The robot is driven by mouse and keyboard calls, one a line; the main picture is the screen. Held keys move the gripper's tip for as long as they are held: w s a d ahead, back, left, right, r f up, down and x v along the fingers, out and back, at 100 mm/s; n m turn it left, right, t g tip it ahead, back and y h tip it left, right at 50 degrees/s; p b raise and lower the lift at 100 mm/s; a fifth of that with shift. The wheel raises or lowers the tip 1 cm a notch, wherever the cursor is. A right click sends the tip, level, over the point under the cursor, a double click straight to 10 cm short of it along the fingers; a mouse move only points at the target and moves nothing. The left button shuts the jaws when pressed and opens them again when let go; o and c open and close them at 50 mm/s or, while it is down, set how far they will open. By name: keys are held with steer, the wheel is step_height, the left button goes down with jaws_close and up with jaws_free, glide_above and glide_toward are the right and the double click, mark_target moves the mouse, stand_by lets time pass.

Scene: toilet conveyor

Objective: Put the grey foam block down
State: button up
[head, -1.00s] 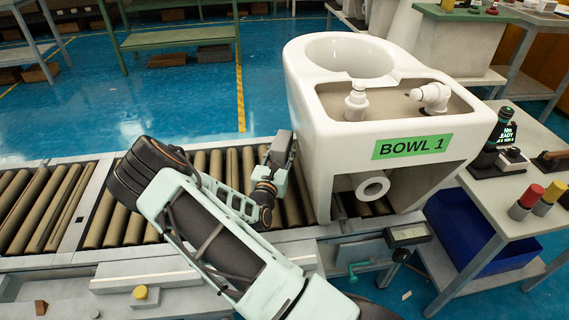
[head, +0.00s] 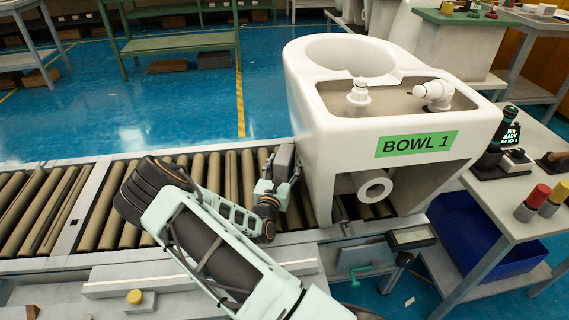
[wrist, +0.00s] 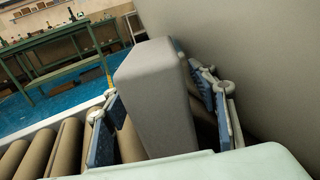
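The grey foam block (head: 284,160) stands upright on the roller conveyor, close to the left side of the white toilet bowl (head: 365,120). In the wrist view the block (wrist: 155,100) fills the middle, between the two fingers of my gripper (wrist: 160,110). A roller shows in a gap between the left blue pad and the block. A dark gap shows between the right pad and the block's lower part. My gripper (head: 278,190) looks open around the block. The block's underside contact is hidden.
The conveyor rollers (head: 100,215) run free to the left. The bowl wall is close on the right of my gripper. A side table (head: 525,175) with a blue bin (head: 480,235) below stands to the right.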

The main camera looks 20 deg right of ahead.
steer(key=shift+r, duration=0.25)
steer(key=p+v, duration=0.3)
steer(key=v, duration=0.9)
steer(key=shift+f, duration=0.1)
